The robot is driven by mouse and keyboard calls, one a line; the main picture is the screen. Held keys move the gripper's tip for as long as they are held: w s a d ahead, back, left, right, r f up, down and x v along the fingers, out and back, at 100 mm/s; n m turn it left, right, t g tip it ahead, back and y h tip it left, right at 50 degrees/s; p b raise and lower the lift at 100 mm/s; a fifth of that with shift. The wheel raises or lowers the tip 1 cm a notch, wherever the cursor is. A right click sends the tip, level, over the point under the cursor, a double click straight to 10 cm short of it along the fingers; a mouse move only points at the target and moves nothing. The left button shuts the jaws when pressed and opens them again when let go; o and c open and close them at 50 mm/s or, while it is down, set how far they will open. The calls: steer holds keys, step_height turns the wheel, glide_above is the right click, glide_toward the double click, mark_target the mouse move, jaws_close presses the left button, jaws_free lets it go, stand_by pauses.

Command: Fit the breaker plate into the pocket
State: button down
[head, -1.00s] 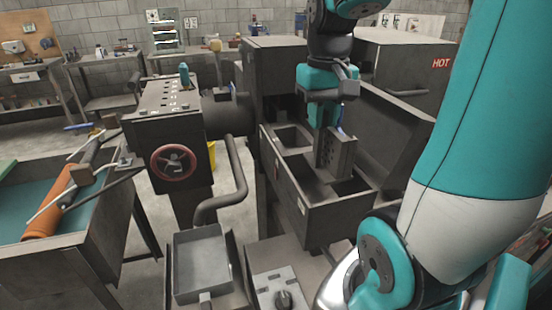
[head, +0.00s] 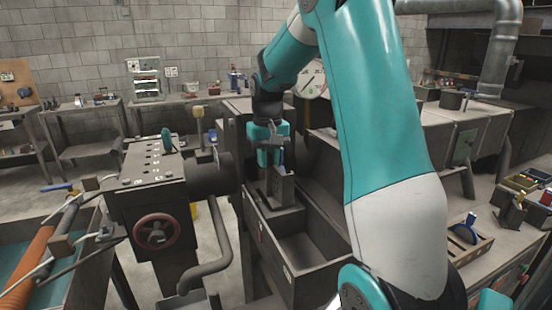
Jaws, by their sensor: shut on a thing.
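My gripper (head: 272,160) hangs below the teal wrist, pointing down at the far end of the open-topped dark box. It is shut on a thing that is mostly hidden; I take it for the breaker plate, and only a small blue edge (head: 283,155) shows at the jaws. A dark grey upright block (head: 281,188) stands right under the jaws. I cannot tell whether the held thing touches it, and I cannot make out the pocket clearly.
The open dark box (head: 292,272) has an empty trough in front of the block. A machine with a red handwheel (head: 157,232) and a bent pipe (head: 215,260) stands left. My arm hides much of the middle.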

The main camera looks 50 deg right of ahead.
mark_target(266, 179)
steer(key=shift+w+d+f+p, duration=0.15)
steer(key=shift+w+f+p, duration=0.25)
steer(key=shift+f, duration=0.75)
steer(key=shift+w+d+f+p, duration=0.15)
steer(key=shift+f+p, duration=0.3)
steer(key=shift+f, duration=0.65)
steer(key=shift+w+d+f+p, duration=0.1)
steer(key=shift+w+f+p, duration=0.3)
steer(key=shift+f, duration=0.75)
steer(key=shift+s+f, duration=0.1)
steer(key=shift+f, duration=0.1)
steer(key=c, duration=1)
jaws_free()
